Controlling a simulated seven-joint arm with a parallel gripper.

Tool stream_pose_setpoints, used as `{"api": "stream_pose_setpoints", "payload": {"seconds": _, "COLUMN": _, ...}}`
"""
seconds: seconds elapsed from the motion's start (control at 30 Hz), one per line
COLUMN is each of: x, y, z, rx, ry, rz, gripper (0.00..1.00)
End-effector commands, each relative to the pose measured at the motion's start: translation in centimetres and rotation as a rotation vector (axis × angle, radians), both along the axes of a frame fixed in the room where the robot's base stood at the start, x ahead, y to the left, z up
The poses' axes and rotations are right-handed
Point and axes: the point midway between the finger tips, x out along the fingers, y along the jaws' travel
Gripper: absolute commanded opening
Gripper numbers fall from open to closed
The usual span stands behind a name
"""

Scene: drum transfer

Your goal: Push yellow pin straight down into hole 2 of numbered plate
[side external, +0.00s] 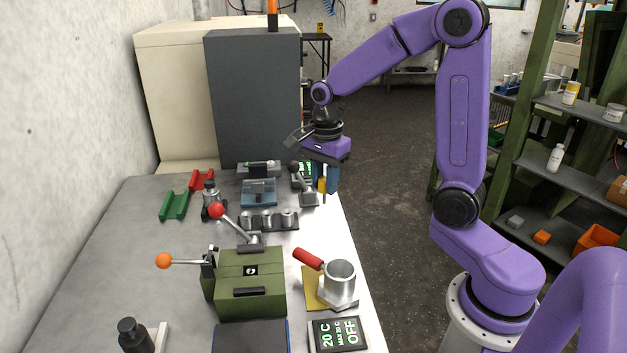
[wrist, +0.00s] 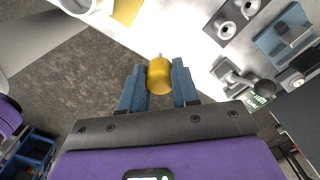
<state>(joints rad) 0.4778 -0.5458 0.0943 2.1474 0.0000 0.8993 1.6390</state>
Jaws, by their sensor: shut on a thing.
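The yellow pin (wrist: 160,76) is held between the two blue fingers of my gripper (wrist: 159,68), its narrow tip pointing away from the wrist. In the side external view my gripper (side external: 325,188) hangs at the right edge of the bench, with the yellow pin (side external: 322,185) partly hidden by a finger. In the wrist view the pin appears against the dark floor, close to the bench edge. I cannot pick out a numbered plate or hole 2 in either view.
A grey block with several round metal parts (side external: 268,220) and a blue vise-like fixture (side external: 259,192) stand left of my gripper. A lever fixture (side external: 308,197) is close beside it. A metal cup (side external: 339,281), green clamp box (side external: 250,285) and display (side external: 338,334) are nearer the camera.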

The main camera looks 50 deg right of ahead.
Motion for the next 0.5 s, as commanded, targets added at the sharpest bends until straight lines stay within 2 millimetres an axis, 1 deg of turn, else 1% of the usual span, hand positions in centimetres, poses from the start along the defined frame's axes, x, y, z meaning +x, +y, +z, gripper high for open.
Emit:
{"api": "stream_pose_setpoints", "payload": {"seconds": 0.07, "x": -0.4, "y": 0.1, "z": 0.2, "rx": 0.0, "ry": 0.0, "rz": 0.0, "gripper": 0.0}}
{"api": "stream_pose_setpoints", "payload": {"seconds": 0.13, "x": -0.3, "y": 0.1, "z": 0.3, "rx": 0.0, "ry": 0.0, "rz": 0.0, "gripper": 0.0}}
{"api": "stream_pose_setpoints", "payload": {"seconds": 0.23, "x": 0.8, "y": 0.3, "z": 0.4, "rx": 0.0, "ry": 0.002, "rz": 0.0, "gripper": 0.0}}
{"api": "stream_pose_setpoints", "payload": {"seconds": 0.37, "x": 3.8, "y": 0.7, "z": 0.4, "rx": 0.0, "ry": 0.002, "rz": 0.001, "gripper": 0.0}}
{"api": "stream_pose_setpoints", "payload": {"seconds": 0.5, "x": 7.7, "y": 1.3, "z": 0.1, "rx": 0.0, "ry": 0.002, "rz": 0.001, "gripper": 0.0}}
